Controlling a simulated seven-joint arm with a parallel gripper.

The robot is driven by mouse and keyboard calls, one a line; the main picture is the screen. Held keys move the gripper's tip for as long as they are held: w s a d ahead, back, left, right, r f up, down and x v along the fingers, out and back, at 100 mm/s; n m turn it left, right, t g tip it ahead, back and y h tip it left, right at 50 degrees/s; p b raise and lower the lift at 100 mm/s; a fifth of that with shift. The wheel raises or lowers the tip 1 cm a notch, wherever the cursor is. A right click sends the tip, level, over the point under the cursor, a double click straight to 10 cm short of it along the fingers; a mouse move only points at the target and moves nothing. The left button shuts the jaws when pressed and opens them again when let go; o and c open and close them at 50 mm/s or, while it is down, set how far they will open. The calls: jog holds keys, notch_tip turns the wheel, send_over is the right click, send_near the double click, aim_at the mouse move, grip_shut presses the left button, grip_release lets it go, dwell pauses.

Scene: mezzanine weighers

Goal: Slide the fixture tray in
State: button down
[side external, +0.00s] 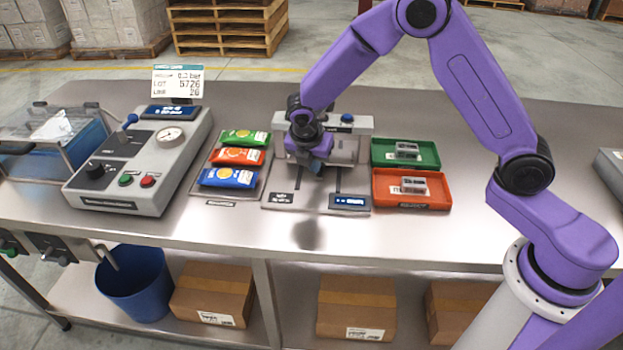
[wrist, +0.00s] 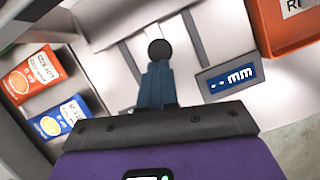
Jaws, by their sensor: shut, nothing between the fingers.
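The fixture tray seems to be the pale grey block (side external: 345,151) at the back of a light base plate with two dark rails (side external: 338,181), under a grey housing (side external: 357,128). My gripper partly covers it, so I cannot tell how far in it sits. My gripper (side external: 318,165) points down in front of the housing, fingers shut and empty. In the wrist view the shut fingers (wrist: 157,85) lie between the rails (wrist: 193,38). A round black knob (wrist: 159,48) shows just past their tips. I cannot tell whether they touch.
A blue display reading "-- mm" (wrist: 231,76) is on the plate's front right. Left are green, orange and blue packets (side external: 228,177) in a grey tray and a control box (side external: 140,160). Right are a green bin (side external: 428,147) and a red-orange bin (side external: 440,190). The bench front is clear.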

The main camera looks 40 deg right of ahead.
jog(key=shift+w+d, duration=0.75)
jog(key=shift+d, duration=0.15)
jog(key=shift+f, duration=0.1)
jog(key=a, duration=0.1)
jog(key=s+a, duration=0.2)
jog(key=a, duration=0.1)
jog(key=v, duration=1)
jog(key=s+d+r+m+y, duration=0.1)
jog(key=s+d+m, duration=0.2)
jog(key=s, duration=0.7)
jog(key=s+d+r+m+g+y, duration=0.1)
jog(key=s+d+m, duration=0.2)
jog(key=s, duration=0.8)
jog(key=s+d+r+m+g+y, duration=0.1)
jog(key=s+m, duration=0.4)
jog(key=s, duration=0.6)
jog(key=d+y, duration=0.1)
jog(key=d, duration=0.1)
jog(key=shift+s+d+r, duration=0.2)
jog(key=shift+s+d, duration=0.05)
jog(key=shift+d, duration=0.15)
